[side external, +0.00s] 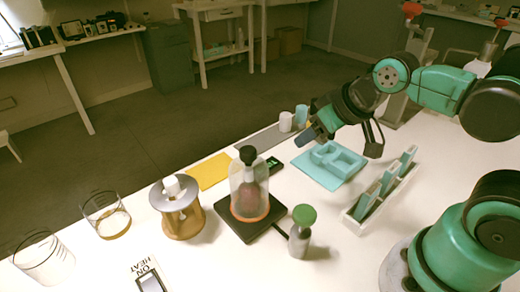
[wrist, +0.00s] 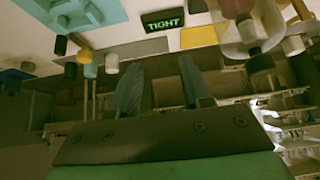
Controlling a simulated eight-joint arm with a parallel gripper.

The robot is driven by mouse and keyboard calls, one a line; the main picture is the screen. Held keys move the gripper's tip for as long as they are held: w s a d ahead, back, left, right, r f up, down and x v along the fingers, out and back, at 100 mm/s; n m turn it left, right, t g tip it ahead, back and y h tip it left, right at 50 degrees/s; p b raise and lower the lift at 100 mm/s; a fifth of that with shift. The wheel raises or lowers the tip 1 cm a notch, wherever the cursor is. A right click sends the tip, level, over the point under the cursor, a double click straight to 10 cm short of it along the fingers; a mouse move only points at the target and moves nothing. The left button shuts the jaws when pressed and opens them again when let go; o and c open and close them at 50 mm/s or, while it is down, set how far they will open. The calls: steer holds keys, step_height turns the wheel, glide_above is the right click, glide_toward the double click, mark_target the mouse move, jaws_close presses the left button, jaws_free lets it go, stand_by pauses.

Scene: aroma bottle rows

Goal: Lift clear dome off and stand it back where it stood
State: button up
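The clear dome (side external: 240,187) stands upright at the middle of the table, with a black knob (side external: 248,155) on top. A dark reddish object shows inside it, and an orange ring lies around its foot. It stands on a black square base (side external: 233,222). My gripper (side external: 309,138) is in the air behind and to the right of the dome, well apart from it. In the wrist view the two fingers of my gripper (wrist: 163,72) are spread with nothing between them.
A green-topped bottle (side external: 300,232) stands right of the dome, close to it. A round holder (side external: 180,220) stands to the left. A small display (wrist: 163,20) reads TIGHT. A blue tray (side external: 325,178) and a white rack (side external: 350,223) stand to the right. Two glass beakers are farther left.

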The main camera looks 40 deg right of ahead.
mark_target(255, 165)
steer(key=o, duration=0.7)
steer(key=shift+o, duration=0.2)
steer(key=a+n+g+y, duration=0.1)
steer(key=a+n, duration=0.1)
steer(key=w+a+n+g, duration=0.1)
steer(key=a+n, duration=0.1)
steer(key=a, duration=0.1)
steer(key=w+a+n+g+y, duration=0.1)
steer(key=a+n, duration=0.2)
steer(key=shift+w+a+y, duration=0.15)
steer(key=shift+a+y, duration=0.1)
steer(key=shift+y, duration=0.05)
steer(key=shift+a+g, duration=0.25)
steer(key=shift+g, duration=0.05)
steer(key=shift+x, duration=2.75)
